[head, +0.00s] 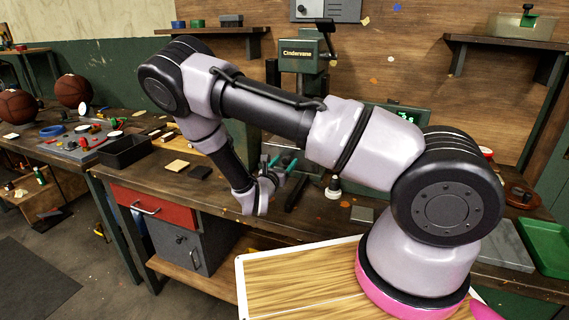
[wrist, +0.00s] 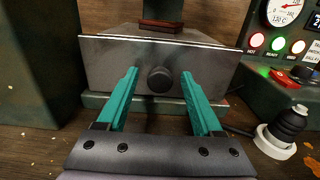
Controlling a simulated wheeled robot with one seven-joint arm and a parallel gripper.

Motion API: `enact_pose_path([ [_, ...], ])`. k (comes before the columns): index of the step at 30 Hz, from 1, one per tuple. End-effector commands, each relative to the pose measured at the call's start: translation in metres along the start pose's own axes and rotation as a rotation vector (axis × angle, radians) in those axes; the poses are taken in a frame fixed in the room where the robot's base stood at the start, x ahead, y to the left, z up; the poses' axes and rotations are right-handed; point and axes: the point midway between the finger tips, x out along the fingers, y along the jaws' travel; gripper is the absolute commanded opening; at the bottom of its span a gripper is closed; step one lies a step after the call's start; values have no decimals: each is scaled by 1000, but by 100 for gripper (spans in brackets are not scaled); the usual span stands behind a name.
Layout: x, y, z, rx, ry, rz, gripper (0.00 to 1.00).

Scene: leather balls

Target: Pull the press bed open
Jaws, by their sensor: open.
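The press (head: 303,48) is a dark green machine marked "Cindervane" at the back of the bench; my arm hides its lower part in the head view. In the wrist view, the press bed (wrist: 110,62) is a grey metal drawer front with a round dark knob (wrist: 160,80) at its middle. My gripper (wrist: 160,95) is open, its two teal fingers pointing at the bed front, one on each side of the knob. The fingers look apart from the knob. My gripper also shows in the head view (head: 281,162) over the bench in front of the press.
A green control box with a gauge (wrist: 288,12) and lit buttons stands right of the bed. A black-handled tool on a white base (wrist: 283,132) stands at the right. A dark green block (wrist: 38,60) is close on the left. The bench (head: 160,182) has small pads.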

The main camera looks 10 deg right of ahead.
Motion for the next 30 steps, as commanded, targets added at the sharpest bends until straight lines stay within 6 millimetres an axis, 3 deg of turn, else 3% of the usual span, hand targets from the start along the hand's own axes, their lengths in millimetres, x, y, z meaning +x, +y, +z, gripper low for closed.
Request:
enact_pose_path([
  [1, 0, 0, 0, 0, 0, 0, 56],
  [5, 0, 0, 0, 0, 0, 0, 6],
  [6, 0, 0, 0, 0, 0, 0, 0],
  [30, 0, 0, 0, 1, 0, 0, 0],
])
